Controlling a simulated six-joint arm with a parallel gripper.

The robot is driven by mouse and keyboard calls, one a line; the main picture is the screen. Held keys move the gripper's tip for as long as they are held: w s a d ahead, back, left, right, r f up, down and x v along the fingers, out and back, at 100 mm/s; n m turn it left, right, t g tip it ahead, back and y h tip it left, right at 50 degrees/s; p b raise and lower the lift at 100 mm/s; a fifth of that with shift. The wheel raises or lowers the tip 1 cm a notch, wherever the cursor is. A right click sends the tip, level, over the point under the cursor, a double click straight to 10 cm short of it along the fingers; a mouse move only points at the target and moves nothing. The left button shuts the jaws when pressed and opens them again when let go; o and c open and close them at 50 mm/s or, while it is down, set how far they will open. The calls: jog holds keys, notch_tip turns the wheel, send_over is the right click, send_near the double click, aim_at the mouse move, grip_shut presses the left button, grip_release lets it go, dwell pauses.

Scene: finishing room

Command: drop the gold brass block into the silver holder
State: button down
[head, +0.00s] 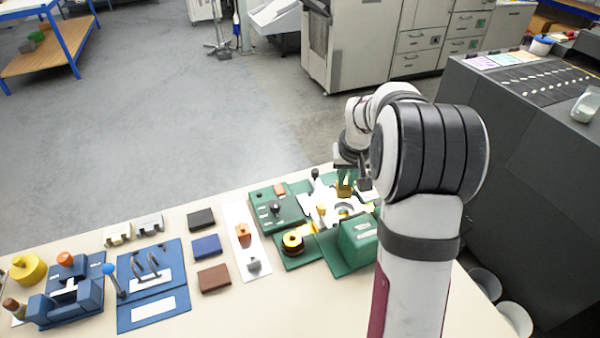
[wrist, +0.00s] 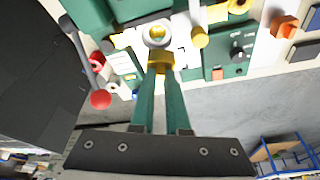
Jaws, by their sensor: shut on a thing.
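The gold brass block (head: 344,191) is between the fingertips of my gripper (head: 345,182), which is shut on it. In the wrist view, the block (wrist: 161,58) shows at the tips of the two green fingers (wrist: 160,75). The silver holder (head: 346,209) is a round, ring-like piece on the green machine, just below the block in the head view. In the wrist view, the holder (wrist: 157,33) appears just beyond the block, with something yellow in its centre. I cannot tell whether the block touches the holder.
A green box (head: 358,243) stands in front of the holder, and a green panel with a black knob (head: 276,208) lies to its left. A red-ended lever (wrist: 100,98) is left of the fingers in the wrist view. Blue fixtures (head: 151,284) occupy the bench's left side.

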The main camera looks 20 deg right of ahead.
aim_at(348, 194)
jog(key=shift+s+d+f, duration=0.1)
jog(key=shift+s+d, duration=0.2)
jog(key=shift+s, duration=0.05)
jog(key=shift+f, duration=2.75)
jog(key=shift+f, duration=0.6)
jog(key=c, duration=1.2)
grip_release()
jog(key=v, duration=1.1)
jog(key=shift+a, duration=0.15)
